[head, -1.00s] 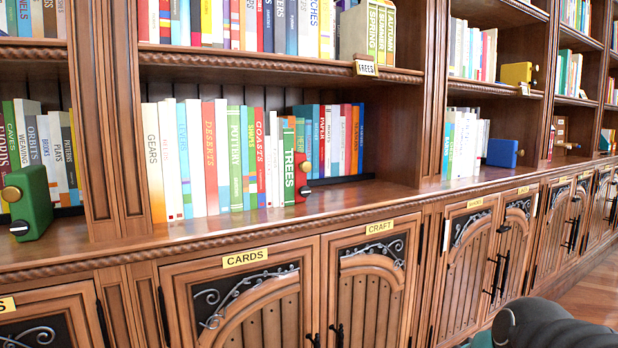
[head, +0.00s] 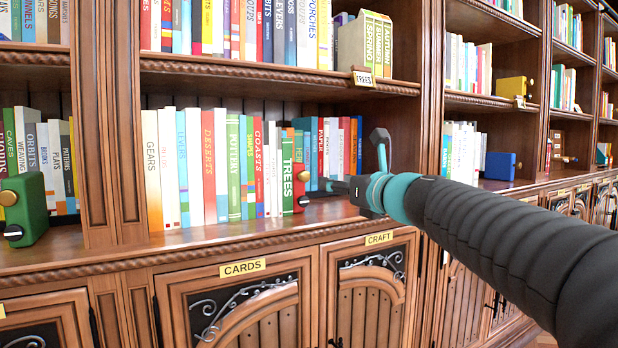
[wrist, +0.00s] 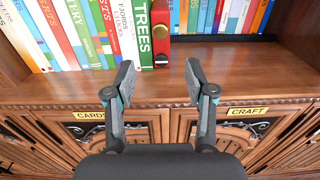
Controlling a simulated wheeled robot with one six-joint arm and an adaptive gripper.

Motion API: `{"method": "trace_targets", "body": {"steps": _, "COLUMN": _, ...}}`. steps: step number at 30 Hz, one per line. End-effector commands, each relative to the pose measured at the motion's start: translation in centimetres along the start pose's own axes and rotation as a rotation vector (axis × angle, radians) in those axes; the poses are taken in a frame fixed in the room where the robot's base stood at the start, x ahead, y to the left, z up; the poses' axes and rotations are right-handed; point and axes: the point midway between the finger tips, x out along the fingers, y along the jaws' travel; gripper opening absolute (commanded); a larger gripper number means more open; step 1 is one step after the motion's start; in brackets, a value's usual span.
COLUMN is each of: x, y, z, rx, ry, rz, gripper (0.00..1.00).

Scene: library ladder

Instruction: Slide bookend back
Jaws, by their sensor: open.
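The red bookend (head: 302,185), with a gold and a black knob on its front, stands upright at the right end of the front book row. It is beside the green TREES book (head: 287,170). In the wrist view the bookend (wrist: 160,32) shows at top centre, ahead of my gripper. My gripper (wrist: 159,78) is open and empty, its two fingers apart over the shelf's front edge. In the head view my gripper (head: 334,186) is just right of the bookend. Contact with it cannot be told there. The bookend's far end is hidden.
More books (head: 337,143) stand farther back, right of the bookend. Bare shelf board (wrist: 235,82) lies in front of them, up to an upright panel (head: 432,75). A green bookend-like block (head: 27,208) stands in the left bay. Cabinet doors (head: 238,310) are below.

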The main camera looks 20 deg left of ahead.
Motion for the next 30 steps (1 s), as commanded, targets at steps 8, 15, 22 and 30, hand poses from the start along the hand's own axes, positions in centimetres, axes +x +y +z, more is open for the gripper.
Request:
{"method": "trace_targets", "body": {"steps": 8, "x": 3.2, "y": 0.0, "z": -0.1, "rx": 0.005, "ry": 0.003, "rz": 0.002, "gripper": 0.55}}
{"method": "trace_targets", "body": {"steps": 15, "x": 7.5, "y": 0.1, "z": 0.0, "rx": 0.002, "ry": 0.003, "rz": 0.003, "gripper": 0.55}}
{"method": "trace_targets", "body": {"steps": 22, "x": 11.2, "y": 0.1, "z": -0.1, "rx": 0.002, "ry": 0.003, "rz": 0.003, "gripper": 0.55}}
{"method": "trace_targets", "body": {"steps": 30, "x": 13.4, "y": 0.1, "z": -0.1, "rx": 0.001, "ry": 0.003, "rz": 0.002, "gripper": 0.55}}
